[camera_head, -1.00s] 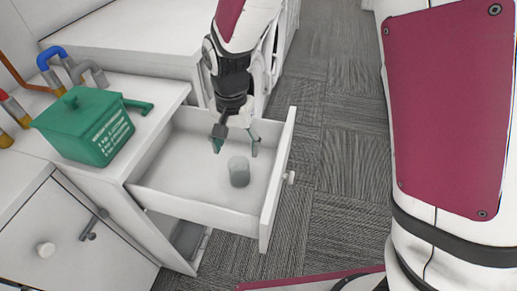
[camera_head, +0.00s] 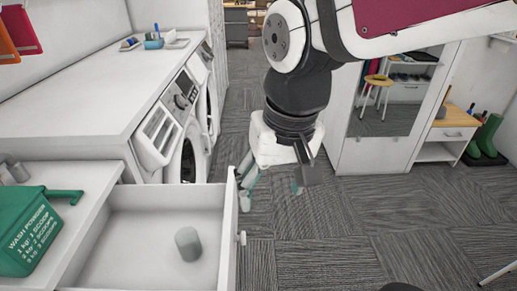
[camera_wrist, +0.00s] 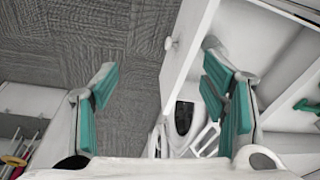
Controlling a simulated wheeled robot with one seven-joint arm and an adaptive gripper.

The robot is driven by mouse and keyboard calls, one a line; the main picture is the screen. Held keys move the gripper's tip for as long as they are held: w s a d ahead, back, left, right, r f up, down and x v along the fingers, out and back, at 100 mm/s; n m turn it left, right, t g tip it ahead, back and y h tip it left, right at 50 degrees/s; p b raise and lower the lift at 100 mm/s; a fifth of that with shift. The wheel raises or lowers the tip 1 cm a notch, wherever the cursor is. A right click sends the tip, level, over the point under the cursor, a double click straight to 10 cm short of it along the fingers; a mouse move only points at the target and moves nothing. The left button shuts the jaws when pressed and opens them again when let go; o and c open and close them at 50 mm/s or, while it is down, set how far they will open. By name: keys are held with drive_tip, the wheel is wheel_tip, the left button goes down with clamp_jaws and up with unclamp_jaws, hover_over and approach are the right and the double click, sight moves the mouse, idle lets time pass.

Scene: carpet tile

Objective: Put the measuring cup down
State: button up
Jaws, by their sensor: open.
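The measuring cup appears to be the small grey-green cylinder (camera_head: 188,244) standing in the open white drawer (camera_head: 231,235) in the head view. It stands apart from the drawer walls. My gripper (camera_head: 271,188) is open and empty, up and to the right of the cup, beyond the drawer front's far end and over the carpet.
A green washing powder box (camera_head: 27,232) with a handle stands on the counter left of the drawer. Front-loading washing machines (camera_head: 186,150) stand behind it. Green boots (camera_head: 487,138) stand at far right.

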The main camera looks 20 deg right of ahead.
drive_tip(key=s+d+n, duration=0.1)
drive_tip(key=s+d, duration=0.3)
drive_tip(key=s, duration=0.5)
drive_tip(key=shift+r+t+h, duration=0.3)
drive_tip(key=shift+r+t, duration=0.1)
